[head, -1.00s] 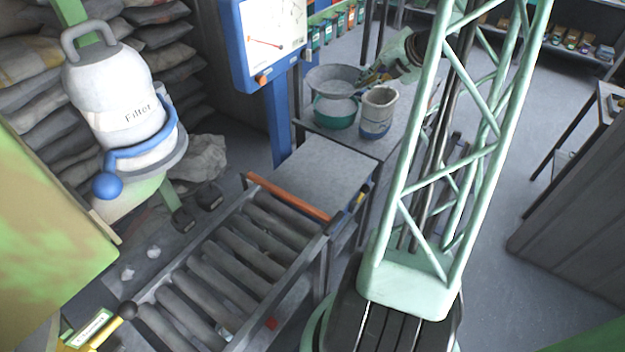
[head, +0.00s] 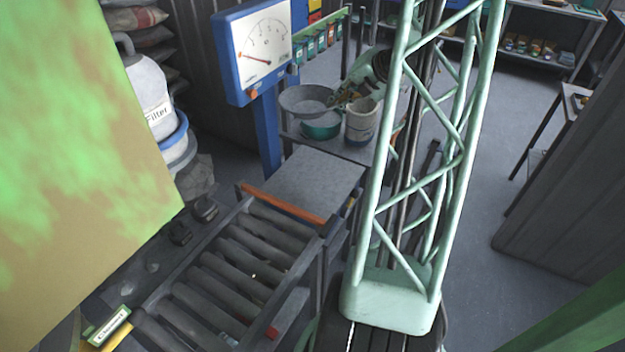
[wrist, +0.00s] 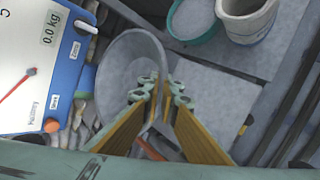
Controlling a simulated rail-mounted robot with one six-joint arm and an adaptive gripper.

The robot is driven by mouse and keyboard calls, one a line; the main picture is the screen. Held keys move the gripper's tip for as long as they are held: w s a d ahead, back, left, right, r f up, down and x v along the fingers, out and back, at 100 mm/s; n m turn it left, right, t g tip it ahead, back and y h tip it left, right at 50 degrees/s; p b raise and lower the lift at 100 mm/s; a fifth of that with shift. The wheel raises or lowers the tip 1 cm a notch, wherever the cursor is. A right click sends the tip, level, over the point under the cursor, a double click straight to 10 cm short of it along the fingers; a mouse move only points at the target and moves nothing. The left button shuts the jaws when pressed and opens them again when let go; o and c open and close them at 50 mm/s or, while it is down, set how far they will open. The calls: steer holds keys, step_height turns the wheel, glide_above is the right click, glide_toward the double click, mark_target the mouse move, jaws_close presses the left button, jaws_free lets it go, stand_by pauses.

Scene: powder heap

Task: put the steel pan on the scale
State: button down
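The steel pan (head: 305,99) is a wide, shallow grey bowl; it also shows in the wrist view (wrist: 118,75). My gripper (head: 343,98) is at its right rim. In the wrist view the yellow-padded fingers (wrist: 164,88) converge on the rim, one inside and one outside, and hold the pan in the air. The scale has a flat grey platform (head: 310,180) and a blue-framed dial (head: 262,48) on a blue post. In the wrist view the display (wrist: 45,60) reads 0.0 kg, and the bare platform (wrist: 205,95) lies right of the pan, lower down.
A green bowl (head: 322,130) and a whitish bucket (head: 361,122) stand on the bench behind the platform. A roller conveyor (head: 235,270) with an orange bar (head: 283,204) lies in front. The blue post stands close to the pan's left. The platform is clear.

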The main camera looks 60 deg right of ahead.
steer(key=s+a+f+n+y+b, duration=0.1)
steer(key=s+f+n+y+b, duration=0.2)
steer(key=s+f, duration=1.6)
step_height(320, 180, down, 3)
steer(key=shift+a+r+n+b, duration=0.1)
steer(key=shift+a+n+b, duration=0.1)
steer(key=shift+n+b, duration=0.3)
steer(key=shift+w, duration=0.1)
steer(key=b, duration=0.3)
glide_above(336, 176)
steer(key=s, duration=0.1)
steer(key=shift+s+f, duration=0.1)
steer(key=shift+f, duration=0.65)
steer(key=shift+w+f, duration=0.1)
steer(key=shift+w, duration=0.55)
steer(key=shift+f+b, duration=0.45)
steer(key=shift+f, duration=1.3)
steer(key=shift+f, duration=0.1)
